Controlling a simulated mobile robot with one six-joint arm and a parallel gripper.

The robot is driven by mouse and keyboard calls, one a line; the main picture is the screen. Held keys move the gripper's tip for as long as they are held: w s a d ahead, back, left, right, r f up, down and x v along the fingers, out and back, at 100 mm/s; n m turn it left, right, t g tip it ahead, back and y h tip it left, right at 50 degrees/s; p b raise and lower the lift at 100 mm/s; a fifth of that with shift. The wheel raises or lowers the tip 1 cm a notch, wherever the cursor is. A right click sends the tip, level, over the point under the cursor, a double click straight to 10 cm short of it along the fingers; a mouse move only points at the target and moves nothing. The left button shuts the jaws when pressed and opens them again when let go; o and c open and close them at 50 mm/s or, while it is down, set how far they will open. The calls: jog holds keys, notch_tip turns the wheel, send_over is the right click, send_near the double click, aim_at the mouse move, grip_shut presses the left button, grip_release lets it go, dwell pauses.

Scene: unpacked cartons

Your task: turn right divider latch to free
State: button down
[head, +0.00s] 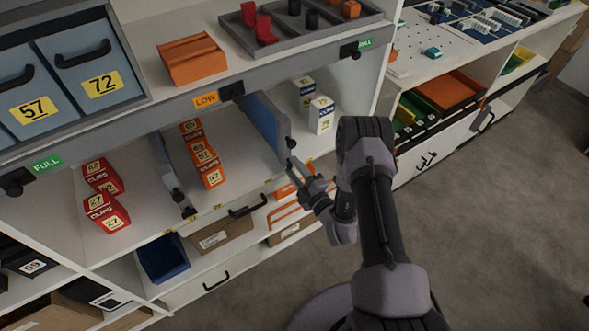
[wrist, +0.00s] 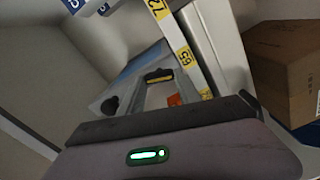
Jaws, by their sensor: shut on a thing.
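The right divider (head: 264,125) is a blue-grey upright panel on the middle shelf, with a dark knob near its front end. My gripper (head: 293,168) is at the front lower end of this divider, at the shelf edge. In the wrist view my gripper (wrist: 160,88) has its grey fingers on either side of a dark piece with a yellow stripe, which looks like the right divider latch (wrist: 158,75). The gripper is shut on it. A black knob (wrist: 109,105) shows left of the fingers. The latch's exact angle is hard to tell.
The left divider (head: 168,172) stands between red clip boxes (head: 106,212) and more red-orange boxes (head: 207,165). White cartons (head: 321,114) stand right of the right divider. Orange bins and a brown carton (head: 222,238) lie below. The floor at right is clear.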

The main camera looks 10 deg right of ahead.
jog(key=shift+w+r+n, duration=0.1)
jog(key=shift+n, duration=1.7)
jog(key=c, duration=0.8)
grip_release()
jog(key=shift+a, duration=0.1)
jog(key=shift+c, duration=0.2)
jog(key=shift+f, duration=0.2)
